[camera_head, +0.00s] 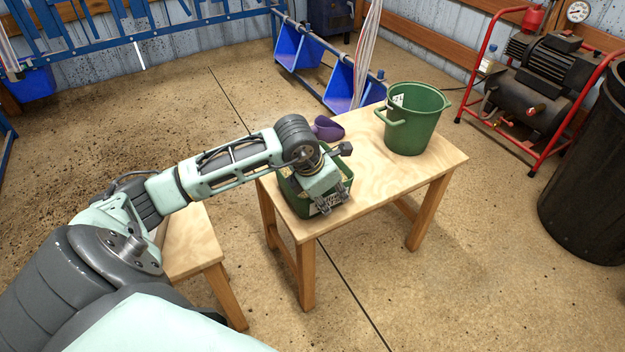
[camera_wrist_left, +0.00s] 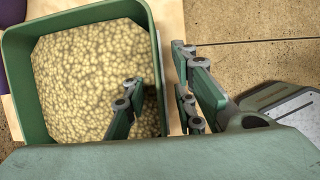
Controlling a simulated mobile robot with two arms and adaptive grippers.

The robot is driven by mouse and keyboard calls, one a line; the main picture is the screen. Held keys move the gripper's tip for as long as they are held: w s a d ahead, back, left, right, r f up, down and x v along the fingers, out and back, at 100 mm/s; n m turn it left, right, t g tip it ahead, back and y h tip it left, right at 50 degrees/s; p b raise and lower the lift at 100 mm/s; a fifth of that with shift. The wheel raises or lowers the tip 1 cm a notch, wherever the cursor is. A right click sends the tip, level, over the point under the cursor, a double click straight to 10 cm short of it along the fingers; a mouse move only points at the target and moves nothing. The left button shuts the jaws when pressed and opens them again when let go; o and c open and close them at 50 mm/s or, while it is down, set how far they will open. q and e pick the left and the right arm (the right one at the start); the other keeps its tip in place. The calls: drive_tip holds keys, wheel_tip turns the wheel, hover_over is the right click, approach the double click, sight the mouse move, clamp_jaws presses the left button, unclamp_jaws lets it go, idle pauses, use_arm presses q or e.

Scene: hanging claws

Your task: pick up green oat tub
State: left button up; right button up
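The green oat tub (camera_head: 298,203) stands on the wooden table near its front left corner, partly hidden under my left arm. In the left wrist view the tub (camera_wrist_left: 30,122) is filled with pale oats. My left gripper (camera_head: 331,206) is over the tub's near side, pointing down. In the left wrist view the left gripper (camera_wrist_left: 158,100) is open, with one finger on the inner side of the tub wall and the other on the outer side. Gaps show between the fingers and the wall. My right gripper is in neither view.
A green bucket (camera_head: 412,118) with side handles stands at the table's back right. A purple scoop (camera_head: 328,129) lies behind the tub. The table (camera_head: 376,182) is clear between tub and bucket. A second wooden table (camera_head: 196,250) is at the left, under my arm.

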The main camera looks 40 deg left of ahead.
use_arm(q)
drive_tip(key=shift+c, duration=0.4)
clamp_jaws()
idle(0.5)
drive_tip(key=shift+w+r, duration=0.1)
drive_tip(key=shift+r, duration=0.05)
